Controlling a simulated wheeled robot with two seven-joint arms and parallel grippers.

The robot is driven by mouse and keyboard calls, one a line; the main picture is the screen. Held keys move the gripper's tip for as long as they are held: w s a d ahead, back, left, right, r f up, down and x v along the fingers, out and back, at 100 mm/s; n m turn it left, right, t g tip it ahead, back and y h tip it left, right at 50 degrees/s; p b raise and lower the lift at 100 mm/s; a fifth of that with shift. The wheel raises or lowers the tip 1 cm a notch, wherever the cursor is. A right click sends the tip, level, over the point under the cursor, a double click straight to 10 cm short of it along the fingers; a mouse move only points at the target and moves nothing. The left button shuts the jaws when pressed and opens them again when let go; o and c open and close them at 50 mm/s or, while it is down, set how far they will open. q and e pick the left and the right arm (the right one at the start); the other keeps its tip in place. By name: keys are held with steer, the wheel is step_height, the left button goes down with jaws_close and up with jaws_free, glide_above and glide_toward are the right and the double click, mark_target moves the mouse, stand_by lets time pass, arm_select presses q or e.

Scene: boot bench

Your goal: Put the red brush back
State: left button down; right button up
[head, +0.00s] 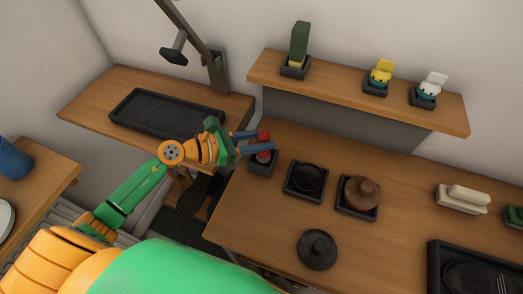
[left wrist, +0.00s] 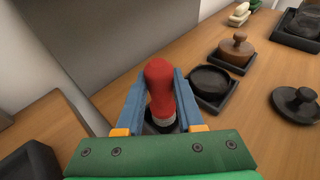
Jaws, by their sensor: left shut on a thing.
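The red brush (head: 263,136) is upright, with its rounded red top between the blue fingers of my left gripper (head: 256,144). In the left wrist view the red brush (left wrist: 160,88) stands between both fingers of the gripper (left wrist: 162,98), which is shut on it. A small dark square holder (head: 262,166) is directly under the brush at the table's left back corner. The brush's lower end is at the holder's opening; I cannot tell whether it rests on the bottom. My right gripper is not in view.
To the right are a dark dish (head: 306,180), a brown knobbed lid (head: 362,191) on a dark base and a black lid (head: 317,249). A shelf (head: 335,83) with several small holders runs behind. A black tray (head: 165,113) lies on the left bench.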

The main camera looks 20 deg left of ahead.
arm_select(q)
step_height(320, 180, down, 3)
steer(key=shift+r, duration=0.1)
steer(key=shift+f, duration=0.3)
steer(key=c, duration=0.5)
jaws_free()
steer(key=shift+r, duration=0.1)
steer(key=shift+c, duration=0.2)
steer(key=shift+r, duration=0.1)
steer(key=b+v, duration=0.3)
steer(key=v, duration=0.9)
steer(key=shift+r, duration=0.15)
